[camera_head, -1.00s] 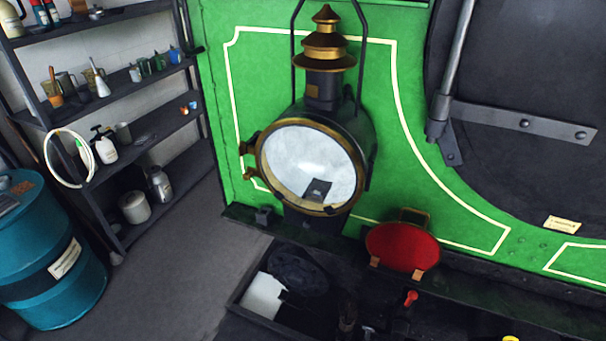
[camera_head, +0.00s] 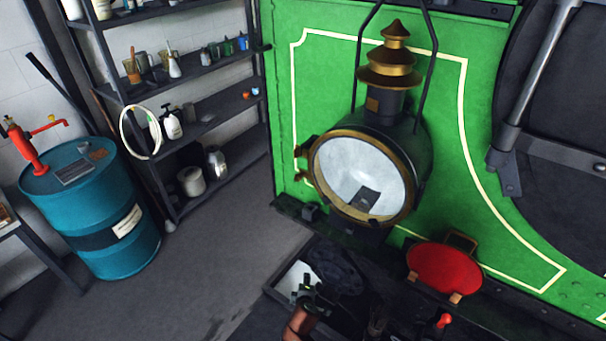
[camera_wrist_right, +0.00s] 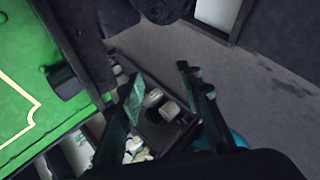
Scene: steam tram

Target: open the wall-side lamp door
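The lamp (camera_head: 425,150) stands on the green front, dark-bodied with a brass chimney. Its round glass door (camera_head: 350,165), rimmed in brass, sits against the lamp body and looks shut. Brass hinge lugs show on its left side, and a small brass piece at its lower rim. A gripper shows partly at the bottom edge of the head view, below the lamp and apart from it; it seems to be my right one (camera_head: 308,290). In the right wrist view my right gripper (camera_wrist_right: 160,85) has its fingers apart, with nothing between them. My left gripper is not identifiable.
A red disc (camera_head: 445,268) stands right of the lamp, low on the front. A dark tray (camera_head: 270,291) lies below. A shelf (camera_head: 200,128) with cans and bottles and a blue drum (camera_head: 120,255) stand left. Grey floor (camera_head: 235,250) between is clear.

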